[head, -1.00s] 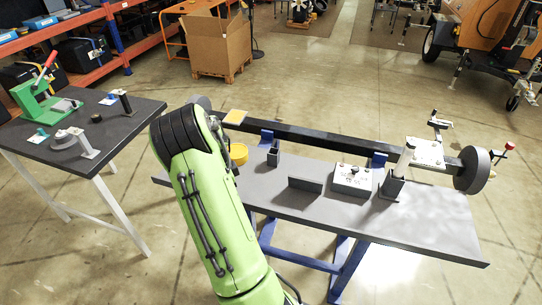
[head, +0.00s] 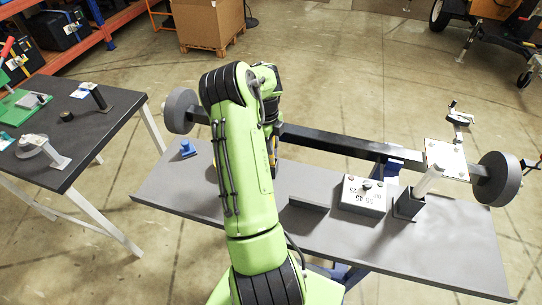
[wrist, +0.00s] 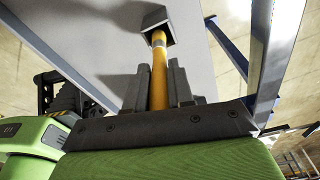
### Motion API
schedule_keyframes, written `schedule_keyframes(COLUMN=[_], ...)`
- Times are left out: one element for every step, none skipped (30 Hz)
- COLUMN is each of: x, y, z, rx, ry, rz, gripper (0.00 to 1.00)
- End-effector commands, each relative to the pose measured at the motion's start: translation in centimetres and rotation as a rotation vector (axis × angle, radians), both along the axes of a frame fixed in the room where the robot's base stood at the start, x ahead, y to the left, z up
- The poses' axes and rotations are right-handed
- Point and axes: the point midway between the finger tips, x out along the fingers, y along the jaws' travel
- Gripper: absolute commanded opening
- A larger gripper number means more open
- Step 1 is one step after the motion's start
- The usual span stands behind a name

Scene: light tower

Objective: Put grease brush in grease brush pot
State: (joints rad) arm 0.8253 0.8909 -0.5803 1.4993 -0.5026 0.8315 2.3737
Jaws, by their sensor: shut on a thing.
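My gripper (wrist: 159,72) is shut on the yellow handle of the grease brush (wrist: 158,52) in the wrist view. The far end of the brush is at a dark square holder (wrist: 155,20) over the grey bench top. I cannot tell how deep it sits in the holder's opening. In the head view my green arm covers the gripper, the brush and that holder. The grease brush pot cannot be made out for certain now; a yellow pot seen earlier is hidden behind my arm.
The grey bench (head: 440,250) carries a grey box (head: 363,195), a dark square holder (head: 408,205) and a small blue piece (head: 187,148). A dark beam (head: 340,146) with round end discs runs behind. A second table (head: 60,165) stands left.

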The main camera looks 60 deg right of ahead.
Motion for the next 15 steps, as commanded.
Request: schedule_keyframes(x=[0.0,0.0,0.0,0.0,0.0,0.0,0.0,0.0,0.0,0.0,0.1,0.1,0.1,0.1,0.1], y=[0.0,0.0,0.0,0.0,0.0,0.0,0.0,0.0,0.0,0.0,-0.1,-0.1,-0.1,0.0,-0.1], z=[-0.6,-1.0,-1.5,-1.9,-2.5,-3.2,-3.8,-4.2,-4.6,-4.6,-4.6,-4.6,-4.6,-4.6,-4.6], rx=[0.000,-0.001,0.000,0.000,0.001,0.001,0.001,0.000,-0.002,-0.002,-0.003,-0.003,-0.003,-0.003,-0.002], ry=[0.002,0.002,0.002,0.002,0.002,0.003,0.003,0.003,0.001,0.000,-0.001,-0.001,-0.001,-0.001,-0.001], rz=[0.000,0.000,0.000,0.000,0.001,0.001,0.001,0.001,0.001,0.001,0.001,0.001,0.001,0.001,0.001], gripper=[0.00,0.00,0.00,0.00,0.00,0.00,0.00,0.00,0.00,0.00,0.00,0.00,0.00,0.00,0.00])
